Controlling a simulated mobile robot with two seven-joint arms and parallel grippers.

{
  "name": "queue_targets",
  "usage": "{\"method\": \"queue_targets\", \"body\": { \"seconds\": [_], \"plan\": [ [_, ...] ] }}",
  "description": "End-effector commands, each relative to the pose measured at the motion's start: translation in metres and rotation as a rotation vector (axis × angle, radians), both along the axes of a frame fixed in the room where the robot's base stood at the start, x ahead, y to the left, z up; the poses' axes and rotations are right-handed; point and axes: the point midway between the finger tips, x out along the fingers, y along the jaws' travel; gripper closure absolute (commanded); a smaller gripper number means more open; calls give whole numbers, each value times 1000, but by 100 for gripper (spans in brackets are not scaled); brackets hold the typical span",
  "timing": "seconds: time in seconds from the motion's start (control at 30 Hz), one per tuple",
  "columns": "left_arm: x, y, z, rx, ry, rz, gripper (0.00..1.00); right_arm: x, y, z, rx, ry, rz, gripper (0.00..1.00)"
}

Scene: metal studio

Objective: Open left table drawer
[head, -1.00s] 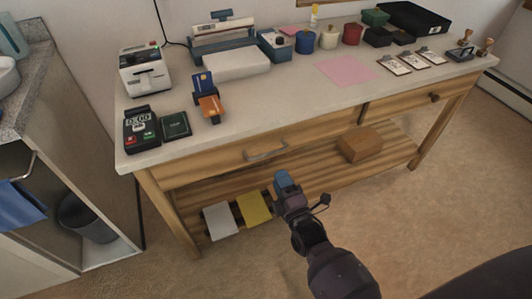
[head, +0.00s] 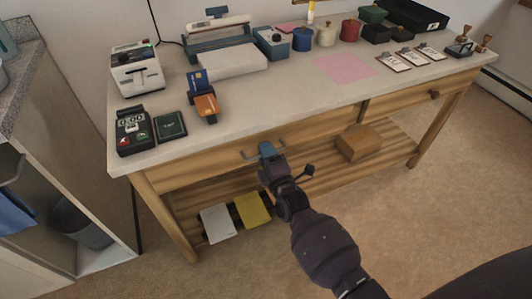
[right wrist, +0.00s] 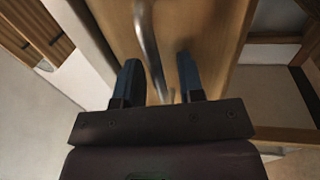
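The left table drawer (head: 205,168) is a wooden front under the table top, and it looks closed. Its curved metal handle (head: 249,155) is partly hidden behind my right gripper (head: 267,150) in the head view. In the right wrist view the handle (right wrist: 148,40) runs between the two spread fingers of my right gripper (right wrist: 160,75), with gaps on both sides. The gripper is open and the drawer front is just beyond the fingertips. My left gripper is not in view.
The table top (head: 290,100) carries a card terminal (head: 132,130), a card holder (head: 205,105), a printer and several jars. A wooden box (head: 358,142) and white and yellow pads lie on the lower shelf. A cabinet stands at the left; the floor in front is clear.

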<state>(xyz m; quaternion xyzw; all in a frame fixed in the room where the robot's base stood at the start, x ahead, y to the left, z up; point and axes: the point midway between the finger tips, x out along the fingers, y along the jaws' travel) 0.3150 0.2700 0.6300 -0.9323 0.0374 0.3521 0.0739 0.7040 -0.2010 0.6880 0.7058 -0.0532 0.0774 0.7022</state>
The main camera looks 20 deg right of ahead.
Motion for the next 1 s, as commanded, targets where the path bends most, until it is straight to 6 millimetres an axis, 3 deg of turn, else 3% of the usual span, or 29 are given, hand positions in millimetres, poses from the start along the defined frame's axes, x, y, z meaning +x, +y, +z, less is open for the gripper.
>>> {"method": "queue_targets", "body": {
  "seconds": [0.07,0.3,0.73,1.0],
  "plan": [
    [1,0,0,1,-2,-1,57,0,0,0,0,0,0,67],
    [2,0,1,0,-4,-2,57,0,0,0,0,0,0,100],
    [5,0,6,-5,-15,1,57,-8,0,2,0,-2,0,100],
    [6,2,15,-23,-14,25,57,-51,-2,7,-1,-5,0,100]
  ]
}}
